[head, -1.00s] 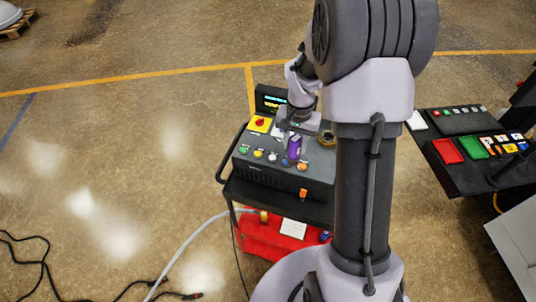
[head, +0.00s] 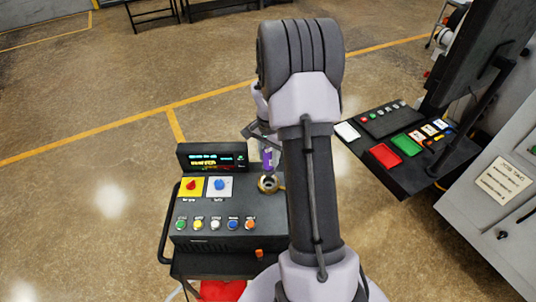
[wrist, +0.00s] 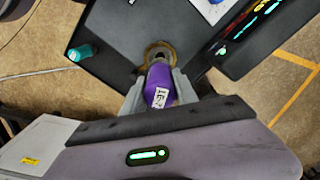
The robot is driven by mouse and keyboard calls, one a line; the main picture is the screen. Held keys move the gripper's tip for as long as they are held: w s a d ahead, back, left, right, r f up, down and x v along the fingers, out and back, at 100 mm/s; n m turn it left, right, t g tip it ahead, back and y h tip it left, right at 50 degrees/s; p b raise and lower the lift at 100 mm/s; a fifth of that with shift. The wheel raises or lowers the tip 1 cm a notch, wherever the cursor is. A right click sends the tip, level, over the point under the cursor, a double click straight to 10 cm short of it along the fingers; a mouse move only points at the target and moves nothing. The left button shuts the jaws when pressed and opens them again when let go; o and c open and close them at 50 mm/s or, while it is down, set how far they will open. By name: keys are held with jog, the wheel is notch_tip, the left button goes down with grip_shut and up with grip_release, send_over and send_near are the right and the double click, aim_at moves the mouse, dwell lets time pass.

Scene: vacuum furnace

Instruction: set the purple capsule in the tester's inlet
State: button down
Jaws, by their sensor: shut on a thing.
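The purple capsule (head: 267,158) is held upright in my gripper, just above the tester's inlet in the head view. In the wrist view the capsule (wrist: 159,86) has a white label and sits between the two fingers of my gripper (wrist: 160,90). The inlet is a brass ring (head: 270,184) at the right of the tester's dark top. In the wrist view the ring (wrist: 158,50) shows right beyond the capsule's far end, which covers part of it. I cannot tell whether the capsule's tip touches the ring. The tester (head: 215,210) stands on a cart.
The tester has a lit screen (head: 212,157), a red knob (head: 191,186), a blue knob (head: 219,185) and several coloured buttons along its front. A separate control panel (head: 395,145) and a grey cabinet (head: 500,195) stand to the right. The floor at left is clear.

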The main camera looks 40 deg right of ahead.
aim_at(269, 171)
jog(key=shift+w+d+f, duration=0.1)
jog(key=shift+w+f, duration=0.05)
jog(key=shift+f, duration=0.45)
jog(key=shift+s+a+f+b, duration=0.1)
jog(key=shift+s+f+b, duration=0.05)
jog(key=shift+f+b, duration=0.3)
jog(key=shift+s+a+f+b, duration=0.15)
jog(key=shift+f+b, duration=0.15)
jog(key=shift+f, duration=0.15)
jog(key=shift+w+d+f+b, duration=0.1)
jog(key=shift+f+b, duration=0.2)
jog(key=shift+f, duration=0.3)
jog(key=shift+w+d+f+b, duration=0.1)
jog(key=shift+f+b, duration=0.2)
jog(key=shift+f, duration=0.25)
jog(key=shift+f+b, duration=1)
jog(key=shift+f, duration=0.15)
jog(key=shift+f, duration=0.15)
jog(key=c, duration=0.9)
grip_release()
jog(key=shift+b, duration=0.3)
notch_tip(269, 171, up, 18)
jog(key=shift+a+f, duration=0.1)
jog(key=shift+f, duration=0.15)
